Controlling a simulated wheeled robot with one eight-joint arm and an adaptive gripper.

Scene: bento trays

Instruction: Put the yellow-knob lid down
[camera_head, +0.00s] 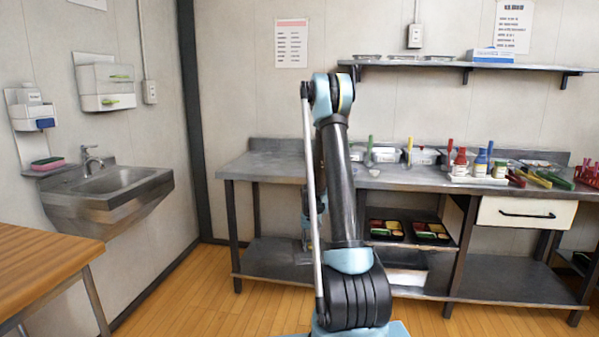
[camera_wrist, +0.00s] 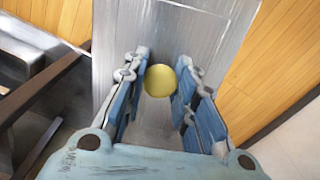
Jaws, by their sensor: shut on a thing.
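In the wrist view, a round yellow knob (camera_wrist: 158,81) sits between the blue fingers of my gripper (camera_wrist: 163,74). My gripper is shut on this yellow-knob lid. The lid's body under the knob does not stand out from the grey surface behind it. That surface looks like the bench's lower shelf (camera_wrist: 125,40). I cannot tell whether the lid touches it. In the head view, my arm hides most of the gripper, which is low at the left part of the bench, near the lower shelf (camera_head: 268,259). The lid is not distinguishable there.
The steel bench top (camera_head: 270,167) is bare at left; bottles (camera_head: 480,163) and several tubs stand at right. Bento trays (camera_head: 431,233) sit on a middle shelf. Dark bench legs (camera_wrist: 40,90) show left in the wrist view. A sink (camera_head: 115,180) is on the left wall.

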